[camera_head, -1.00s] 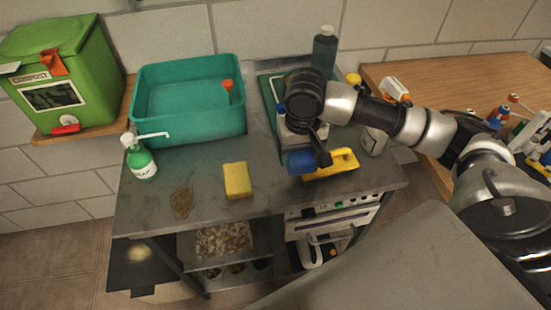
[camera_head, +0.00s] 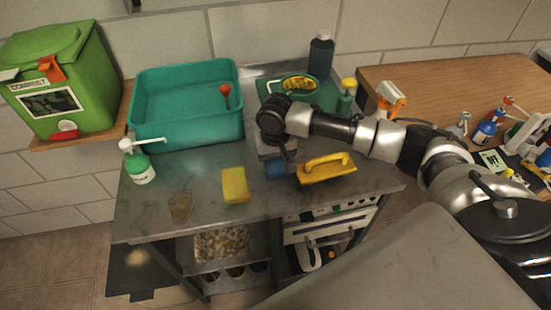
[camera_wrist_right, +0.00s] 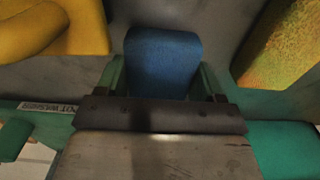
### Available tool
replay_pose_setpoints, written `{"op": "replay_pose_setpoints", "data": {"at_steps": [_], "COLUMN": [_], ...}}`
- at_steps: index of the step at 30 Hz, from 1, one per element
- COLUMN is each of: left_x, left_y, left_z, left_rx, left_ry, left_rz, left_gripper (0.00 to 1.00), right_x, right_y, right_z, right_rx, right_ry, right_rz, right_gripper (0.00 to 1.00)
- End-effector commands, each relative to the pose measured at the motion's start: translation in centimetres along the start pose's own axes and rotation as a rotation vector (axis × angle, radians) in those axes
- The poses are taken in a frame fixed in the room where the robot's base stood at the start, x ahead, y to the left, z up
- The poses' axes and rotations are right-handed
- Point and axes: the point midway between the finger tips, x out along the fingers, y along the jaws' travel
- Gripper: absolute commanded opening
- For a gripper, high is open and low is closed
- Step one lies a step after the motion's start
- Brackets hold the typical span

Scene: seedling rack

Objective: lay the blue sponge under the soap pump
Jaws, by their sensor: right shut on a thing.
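The soap pump (camera_head: 141,166) is a green bottle with a white pump head. It stands upright at the left of the grey worktop, in front of the teal basin. The blue sponge (camera_head: 275,169) is right of the middle, partly hidden by my right gripper (camera_head: 279,160). In the right wrist view the blue sponge (camera_wrist_right: 162,55) sits between both fingers of my right gripper (camera_wrist_right: 162,77), which is shut on it. I cannot tell whether it clears the worktop. My left gripper is not in view.
A yellow sponge (camera_head: 235,184) lies between the blue sponge and the soap pump. A yellow-handled float (camera_head: 328,170) is just right of the blue sponge. A brown stain (camera_head: 180,206) marks the front left. The teal basin (camera_head: 187,136) and green tray (camera_head: 325,98) stand behind.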

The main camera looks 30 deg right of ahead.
Motion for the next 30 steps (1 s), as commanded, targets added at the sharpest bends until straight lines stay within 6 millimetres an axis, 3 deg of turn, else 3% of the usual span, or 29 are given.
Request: {"op": "replay_pose_setpoints", "data": {"at_steps": [5,6,11,22,30], "left_x": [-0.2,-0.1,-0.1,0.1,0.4], "left_y": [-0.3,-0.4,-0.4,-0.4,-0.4], "left_z": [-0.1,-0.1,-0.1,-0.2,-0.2], "left_rx": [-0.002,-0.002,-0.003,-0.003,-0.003], "left_ry": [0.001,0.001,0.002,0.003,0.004], "left_rz": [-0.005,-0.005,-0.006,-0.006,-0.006], "left_gripper": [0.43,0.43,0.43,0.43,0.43], "right_x": [0.2,0.2,0.2,-0.5,-5.8], "right_y": [0.0,-0.1,0.0,0.0,-0.1], "right_z": [0.0,0.0,0.0,0.0,-0.1], "right_rx": [0.000,0.000,0.000,0.000,-0.001], "right_ry": [-0.001,0.000,0.000,0.002,0.004], "right_rz": [-0.001,-0.001,-0.001,-0.001,-0.004], "right_gripper": [0.46,0.71,0.93,0.93,0.93]}}
